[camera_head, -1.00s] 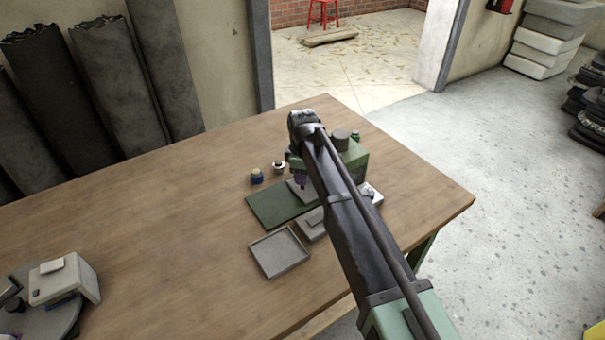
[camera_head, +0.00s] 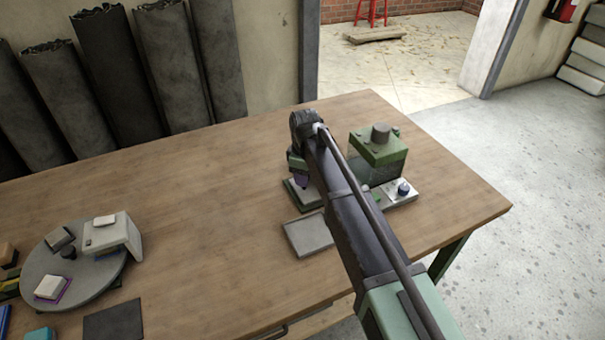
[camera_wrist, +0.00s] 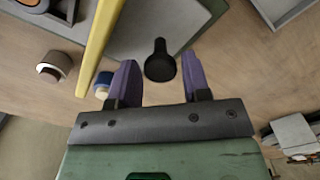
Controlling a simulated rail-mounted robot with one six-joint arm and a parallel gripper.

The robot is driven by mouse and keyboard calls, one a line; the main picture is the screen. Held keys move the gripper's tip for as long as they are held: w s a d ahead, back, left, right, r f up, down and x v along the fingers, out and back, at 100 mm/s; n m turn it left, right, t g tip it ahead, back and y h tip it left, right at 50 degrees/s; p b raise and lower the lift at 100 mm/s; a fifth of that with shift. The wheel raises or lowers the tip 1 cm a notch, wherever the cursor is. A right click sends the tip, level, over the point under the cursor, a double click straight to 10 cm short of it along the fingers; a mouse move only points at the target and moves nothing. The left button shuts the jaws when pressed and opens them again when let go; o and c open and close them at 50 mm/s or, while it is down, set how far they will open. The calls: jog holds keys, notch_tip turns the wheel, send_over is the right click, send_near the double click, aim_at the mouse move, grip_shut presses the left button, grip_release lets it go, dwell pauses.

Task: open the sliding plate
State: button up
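In the wrist view, a grey plate (camera_wrist: 150,22) with a black knob (camera_wrist: 160,62) on it lies ahead of my gripper (camera_wrist: 161,78); I take this to be the sliding plate. My gripper's two purple fingers are apart, with the knob seen between them and a small gap on each side. I cannot tell how deep the fingers reach around the knob. In the head view, my gripper (camera_head: 302,180) points down over the green-edged base, and my arm hides most of the plate.
A green machine (camera_head: 375,148) stands right of my arm. A shallow grey tray (camera_head: 309,236) lies in front. A yellow bar (camera_wrist: 98,45) crosses left of the fingers, near a blue jar (camera_wrist: 103,82) and a brown-topped jar (camera_wrist: 54,66). A round grey turntable (camera_head: 72,285) stands at left. The table's middle is clear.

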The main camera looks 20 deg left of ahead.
jog(key=shift+o, duration=1.1)
notch_tip(320, 180, up, 11)
jog(key=p, duration=1)
jog(key=shift+p, duration=0.4)
jog(key=shift+f, duration=0.15)
